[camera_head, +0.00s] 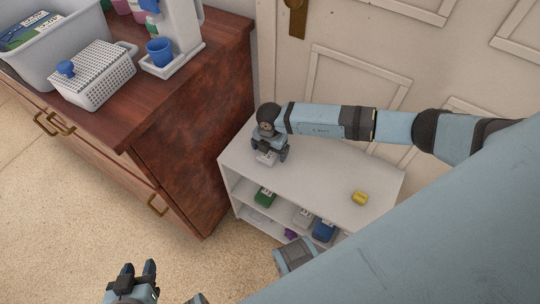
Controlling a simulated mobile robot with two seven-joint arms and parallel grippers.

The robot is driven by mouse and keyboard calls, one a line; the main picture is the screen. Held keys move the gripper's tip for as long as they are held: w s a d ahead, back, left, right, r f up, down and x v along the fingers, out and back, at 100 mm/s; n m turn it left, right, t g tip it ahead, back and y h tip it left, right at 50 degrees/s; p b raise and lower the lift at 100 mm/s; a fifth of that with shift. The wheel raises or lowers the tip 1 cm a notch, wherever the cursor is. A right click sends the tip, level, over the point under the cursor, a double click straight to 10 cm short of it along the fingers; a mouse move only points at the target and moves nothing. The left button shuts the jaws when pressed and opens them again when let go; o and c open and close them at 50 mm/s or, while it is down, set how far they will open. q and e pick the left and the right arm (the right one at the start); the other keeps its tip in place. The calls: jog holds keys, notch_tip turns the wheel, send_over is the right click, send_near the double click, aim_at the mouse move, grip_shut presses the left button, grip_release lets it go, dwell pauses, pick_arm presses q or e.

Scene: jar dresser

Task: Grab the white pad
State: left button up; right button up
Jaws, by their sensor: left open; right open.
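A small white pad (266,159) lies on the top of the white shelf unit (310,175), near its left end. My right gripper (270,153) points down over it with open fingers on either side of it. The gripper hides part of the pad, and I cannot tell whether the fingers touch it. My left gripper (139,268) is open and empty, low at the bottom left over the floor.
A yellow item (360,198) lies on the shelf top at right. Green (265,197), whitish (302,216) and blue (324,230) items sit on the shelves below. A wooden dresser (180,120) with a white basket (95,85) stands at left, a door (350,50) behind.

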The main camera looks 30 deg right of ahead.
jog(key=c, duration=1)
jog(key=shift+r, duration=0.15)
